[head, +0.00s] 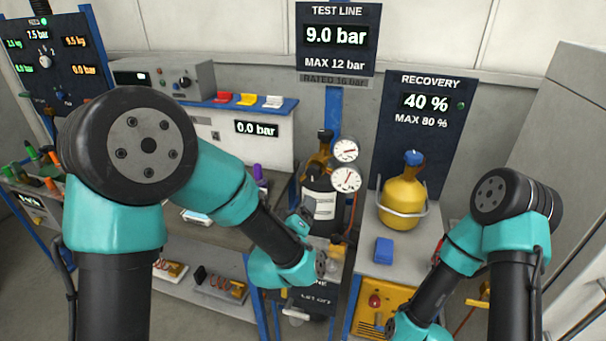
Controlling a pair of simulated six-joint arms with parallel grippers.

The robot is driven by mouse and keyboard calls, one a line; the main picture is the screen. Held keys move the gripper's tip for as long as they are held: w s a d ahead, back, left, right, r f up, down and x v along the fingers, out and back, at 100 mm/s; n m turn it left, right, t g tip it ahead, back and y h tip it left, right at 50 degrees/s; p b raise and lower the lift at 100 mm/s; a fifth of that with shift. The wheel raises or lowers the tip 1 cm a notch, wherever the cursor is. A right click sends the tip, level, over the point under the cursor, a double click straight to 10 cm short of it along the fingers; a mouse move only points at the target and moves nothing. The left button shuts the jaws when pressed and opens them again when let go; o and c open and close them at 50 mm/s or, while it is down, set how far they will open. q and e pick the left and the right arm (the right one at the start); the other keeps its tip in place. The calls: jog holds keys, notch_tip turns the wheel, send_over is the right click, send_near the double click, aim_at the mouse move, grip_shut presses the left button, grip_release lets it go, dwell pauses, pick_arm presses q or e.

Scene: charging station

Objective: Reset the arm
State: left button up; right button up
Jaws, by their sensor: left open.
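My left arm comes in from the left and bends down to a teal wrist in front of the bench gap. The right gripper does not show.
A yellow recovery tank (403,192) stands on the right bench with a blue block (383,250) in front. A grey box instrument (163,78) sits on the back shelf. A test line display (337,38) reads 9.0 bar. A recovery panel (425,115) reads 40 %.

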pick_arm(q)
jog(key=s+a+f+m+g+y, duration=0.15)
jog(key=a+f+g, duration=0.3)
jog(key=f, duration=0.55)
jog(key=s+a+f+m+g+h, duration=0.1)
jog(key=s+a+f+g, duration=0.3)
jog(key=f, duration=0.7)
jog(key=s+a+f+m+g, duration=0.1)
jog(key=s+a+f+g, duration=0.3)
jog(key=s+f, duration=0.3)
jog(key=s+a+f+m+g, duration=0.1)
jog(key=s+a+f+g, duration=0.3)
jog(key=s+a+f, duration=0.2)
jog(key=s+f, duration=0.2)
jog(key=s, duration=0.1)
jog(key=shift+s, duration=0.3)
jog(key=shift+w+d+f, duration=0.1)
dwell(0.7)
